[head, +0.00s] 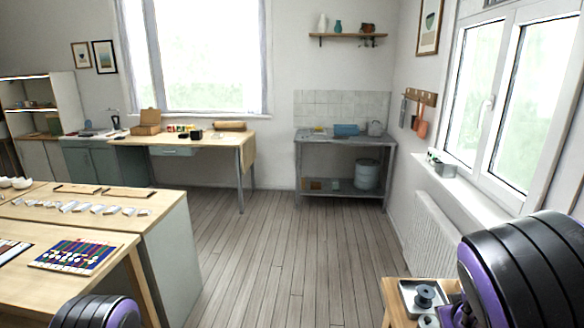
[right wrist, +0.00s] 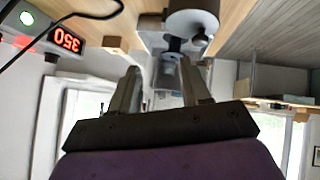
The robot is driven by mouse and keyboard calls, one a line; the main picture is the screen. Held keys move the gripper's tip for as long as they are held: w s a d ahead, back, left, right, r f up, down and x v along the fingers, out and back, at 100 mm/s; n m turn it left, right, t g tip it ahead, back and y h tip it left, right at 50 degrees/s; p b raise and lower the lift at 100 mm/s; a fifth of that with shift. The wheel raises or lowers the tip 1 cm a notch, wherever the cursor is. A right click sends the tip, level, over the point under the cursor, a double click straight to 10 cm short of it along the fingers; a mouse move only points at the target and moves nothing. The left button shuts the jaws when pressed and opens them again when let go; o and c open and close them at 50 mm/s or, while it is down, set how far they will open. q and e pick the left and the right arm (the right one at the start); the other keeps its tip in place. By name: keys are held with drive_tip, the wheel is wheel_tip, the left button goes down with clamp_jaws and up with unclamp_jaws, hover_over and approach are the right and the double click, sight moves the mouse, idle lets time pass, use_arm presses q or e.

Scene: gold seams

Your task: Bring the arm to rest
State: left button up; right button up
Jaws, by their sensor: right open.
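My right arm (head: 530,270), black and purple, fills the lower right corner of the head view. Its gripper is out of the head view. In the right wrist view my right gripper (right wrist: 163,72) has its two grey fingers spread apart. A grey and white object shows beyond and between the fingertips, and I cannot tell how near it is. Nothing is visibly held. Part of my left arm (head: 98,312) shows at the bottom left of the head view; my left gripper is out of sight.
A small wooden table (head: 393,292) with a tray and a dark spool stands beside my right arm. A worktop with pale pieces (head: 160,198) is at the left. The plank floor (head: 265,250) ahead is clear. A red-lit display (right wrist: 65,40) shows in the right wrist view.

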drive_tip(key=shift+w+d+f+y+p, duration=0.3)
drive_tip(key=shift+w+d+f, duration=0.15)
